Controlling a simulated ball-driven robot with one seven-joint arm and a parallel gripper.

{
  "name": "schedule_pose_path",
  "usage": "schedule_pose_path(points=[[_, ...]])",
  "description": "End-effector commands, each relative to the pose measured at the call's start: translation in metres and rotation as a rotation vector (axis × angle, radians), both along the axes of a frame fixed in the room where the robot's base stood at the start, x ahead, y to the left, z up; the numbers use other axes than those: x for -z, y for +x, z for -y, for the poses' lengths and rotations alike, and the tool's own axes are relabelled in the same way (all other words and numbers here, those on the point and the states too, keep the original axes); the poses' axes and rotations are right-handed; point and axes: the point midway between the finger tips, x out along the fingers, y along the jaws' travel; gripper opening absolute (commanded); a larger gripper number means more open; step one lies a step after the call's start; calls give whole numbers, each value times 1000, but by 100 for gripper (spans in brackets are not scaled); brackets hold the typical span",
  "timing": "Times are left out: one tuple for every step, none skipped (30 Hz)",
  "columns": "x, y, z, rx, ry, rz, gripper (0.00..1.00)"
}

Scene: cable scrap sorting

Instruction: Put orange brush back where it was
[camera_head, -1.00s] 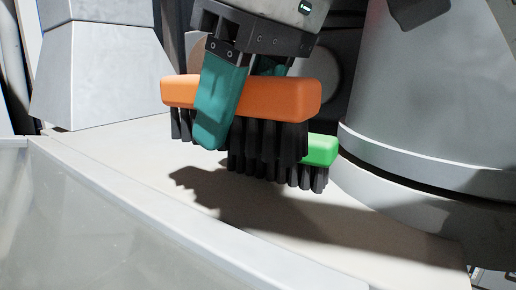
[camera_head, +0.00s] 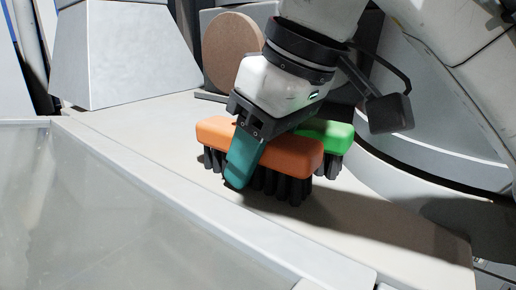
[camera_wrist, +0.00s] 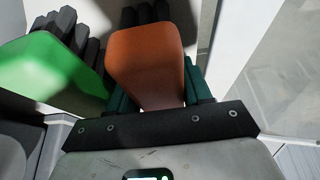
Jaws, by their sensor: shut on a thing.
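The orange brush (camera_head: 285,152) has an orange block and dark bristles pointing down. It is at the middle of the head view, low over the light shelf, with its bristles at or very near the surface; I cannot tell if they touch. My gripper (camera_head: 243,165) is shut on it, one teal finger showing on its near side. In the wrist view the orange brush (camera_wrist: 147,65) lies between the teal fingers of my gripper (camera_wrist: 153,92). The far finger is hidden in the head view.
A green brush (camera_head: 330,135) stands close behind the orange one; it also shows in the wrist view (camera_wrist: 50,70). A clear-topped bin (camera_head: 80,200) is at the front left. A grey rounded housing (camera_head: 400,160) is at the right. The shelf (camera_head: 130,130) is bare to the left.

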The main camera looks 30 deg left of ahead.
Motion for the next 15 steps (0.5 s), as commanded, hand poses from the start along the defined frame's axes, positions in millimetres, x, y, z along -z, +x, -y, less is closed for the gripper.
schedule_pose_path(points=[[2, 0, 0, 0, 0, -1, 50], [1, 0, 0, 0, 0, 0, 53], [1, 0, 0, 0, 0, 0, 57], [1, 0, 0, 0, 0, 0, 60], [1, 0, 0, 0, 0, 0, 60], [1, 0, 0, 0, 0, 0, 60], [1, 0, 0, 0, 0, 0, 60], [1, 0, 0, 0, 0, -1, 60], [1, 0, 0, 0, 0, -1, 60], [1, 0, 0, 0, 0, -1, 60], [0, 0, 0, 0, 0, 0, 60], [-1, 0, 0, 0, 0, 0, 60], [-3, 0, 0, 0, 0, 0, 60], [-3, 0, 0, 0, 0, 0, 60], [-6, 0, 2, 0, 1, 0, 60]])
